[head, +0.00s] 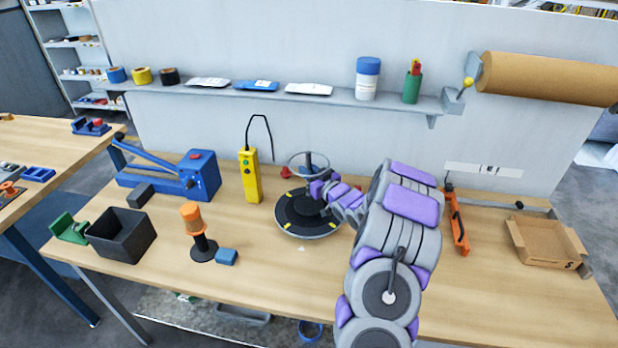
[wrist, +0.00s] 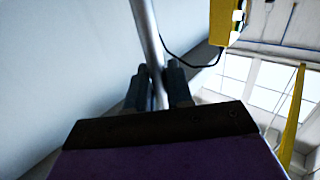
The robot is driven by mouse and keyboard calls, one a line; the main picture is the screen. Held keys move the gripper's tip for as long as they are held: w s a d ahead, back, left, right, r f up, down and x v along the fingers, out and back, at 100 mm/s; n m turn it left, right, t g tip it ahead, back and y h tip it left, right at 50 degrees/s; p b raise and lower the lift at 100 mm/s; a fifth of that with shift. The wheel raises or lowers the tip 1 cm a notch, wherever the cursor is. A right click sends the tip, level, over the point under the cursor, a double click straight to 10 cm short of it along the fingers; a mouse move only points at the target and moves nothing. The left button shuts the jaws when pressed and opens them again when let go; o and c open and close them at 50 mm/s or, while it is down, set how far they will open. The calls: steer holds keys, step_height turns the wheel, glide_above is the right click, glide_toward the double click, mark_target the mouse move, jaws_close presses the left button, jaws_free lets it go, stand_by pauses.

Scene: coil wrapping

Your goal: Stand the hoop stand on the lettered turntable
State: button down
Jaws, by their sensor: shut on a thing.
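The hoop stand (head: 309,166) shows its grey ring and a short stretch of post in the head view, over the back part of the turntable. The turntable (head: 299,214) is a round black disc with yellow marks and a light rim; I cannot read letters on it. My gripper (head: 318,188) is at the right of the hoop stand. In the wrist view my gripper (wrist: 161,88) is shut on the grey post (wrist: 146,35), which runs between the two dark fingers. My gripper hides the stand's lower part, so I cannot tell whether its base touches the disc.
A yellow pendant control box (head: 250,176) stands left of the turntable, with a blue lever machine (head: 200,174) beyond. An orange-topped black stand (head: 200,235) and a blue block (head: 226,257) are front left. An orange tool (head: 458,222) and cardboard tray (head: 545,244) lie right.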

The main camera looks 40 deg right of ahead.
step_height(320, 180, down, 2)
steer(key=shift+d+f, duration=0.1)
steer(key=c, duration=1)
jaws_free()
steer(key=s, duration=0.4)
steer(key=s+p, duration=0.1)
steer(key=s, duration=0.7)
steer(key=shift+a+p, duration=0.3)
steer(key=a+r+n+g+h, duration=0.15)
steer(key=a+r+g, duration=0.25)
steer(key=a+g, duration=0.65)
steer(key=s+a+r+g, duration=0.2)
steer(key=s+a+g, duration=0.1)
steer(key=s+a, duration=0.6)
steer(key=s+a+r+g+y, duration=0.1)
steer(key=s+a+r+g, duration=0.2)
steer(key=s+a, duration=0.5)
steer(key=s+a+r+m+g+y, duration=0.1)
steer(key=s+a+r+g, duration=0.1)
steer(key=s+a, duration=0.7)
steer(key=shift+s+a+r+g+y, duration=0.1)
steer(key=shift+s+g, duration=0.1)
steer(key=shift+s, duration=1.05)
steer(key=shift+s+a+r+g+y, duration=0.1)
steer(key=shift+s+g, duration=0.15)
steer(key=shift+s, duration=1.05)
steer(key=shift+s+a+r+g+y, duration=0.1)
steer(key=shift+s+g, duration=0.1)
steer(key=shift+s, duration=1.05)
